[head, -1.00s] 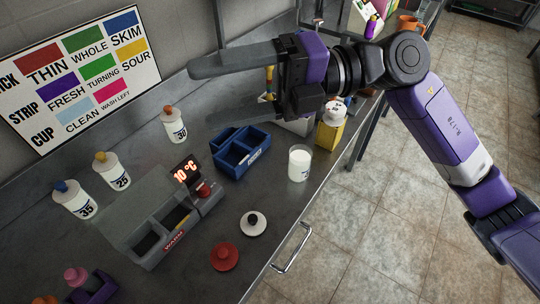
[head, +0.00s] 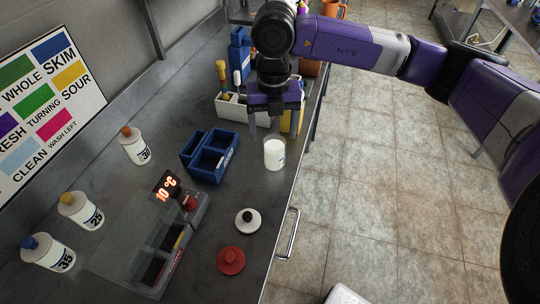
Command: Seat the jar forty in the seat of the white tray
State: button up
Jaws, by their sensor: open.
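The white tray (head: 229,108) stands at the back of the steel counter with upright brushes or tools in it. Its right part is hidden behind my gripper (head: 273,124). My gripper points down with its two fingers apart, above the counter behind the glass of milk (head: 274,154). A yellow block (head: 287,121) shows partly behind the fingers. I cannot make out a jar marked forty; the gripper may hide it. The readable white jars are 30 (head: 135,147), 25 (head: 81,211) and 35 (head: 48,253).
A blue two-part bin (head: 210,156) sits left of the glass. A warmer (head: 150,240) reading 10 °C is nearer, with a white lid (head: 248,221) and a red lid (head: 232,261) beside it. The counter's right edge has a handle (head: 288,234).

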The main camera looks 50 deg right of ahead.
aim_at(274, 151)
jog(key=shift+s+f+p, duration=0.15)
jog(key=shift+f+p, duration=0.25)
jog(key=shift+f, duration=1.5)
jog(key=shift+s+f+p, duration=0.1)
jog(key=shift+f+p, duration=0.3)
jog(key=shift+f, duration=1.5)
grip_shut()
